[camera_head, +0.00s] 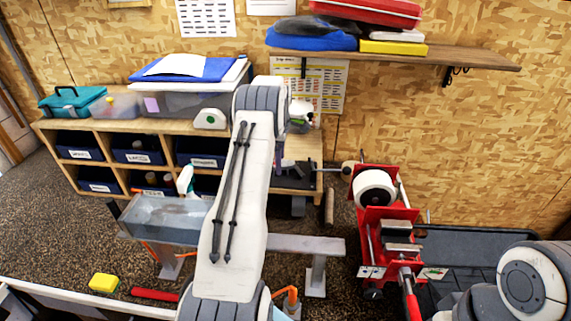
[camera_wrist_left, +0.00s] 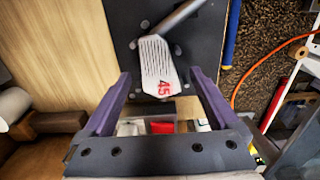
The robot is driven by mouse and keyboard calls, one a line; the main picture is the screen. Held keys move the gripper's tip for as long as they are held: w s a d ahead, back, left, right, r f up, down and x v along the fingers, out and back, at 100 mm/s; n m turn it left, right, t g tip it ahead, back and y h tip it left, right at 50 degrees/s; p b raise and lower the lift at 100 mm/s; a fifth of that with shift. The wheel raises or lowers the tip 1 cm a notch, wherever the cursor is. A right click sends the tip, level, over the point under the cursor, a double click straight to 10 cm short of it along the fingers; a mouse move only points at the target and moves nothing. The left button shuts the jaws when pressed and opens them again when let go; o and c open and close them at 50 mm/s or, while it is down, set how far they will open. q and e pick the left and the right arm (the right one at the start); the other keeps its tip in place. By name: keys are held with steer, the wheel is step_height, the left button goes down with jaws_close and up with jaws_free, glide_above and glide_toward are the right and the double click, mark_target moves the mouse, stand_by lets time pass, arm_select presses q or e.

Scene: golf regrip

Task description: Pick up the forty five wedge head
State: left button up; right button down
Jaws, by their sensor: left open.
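The forty five wedge head (camera_wrist_left: 157,62) is a pale grooved club face with a red 45, lying on a dark plate (camera_wrist_left: 125,25) in the left wrist view. Its grey hosel points to the upper right. My left gripper (camera_wrist_left: 160,74) is open, with its purple fingers on either side of the head's lower end. I cannot tell whether they touch it. In the head view my left arm hides most of this spot, and I cannot make out the head there. My right gripper is out of view.
The dark plate (camera_head: 290,178) is on the right end of a wooden shelf unit (camera_head: 95,168) with several blue bins. A red machine (camera_head: 385,225) stands to the right. A grey tray (camera_head: 165,218) is left of my arm. A wall shelf (camera_head: 470,57) hangs above.

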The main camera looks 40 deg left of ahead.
arm_select(q)
steer(key=c, duration=1.4)
steer(key=shift+r, duration=0.1)
steer(key=shift+c, duration=0.2)
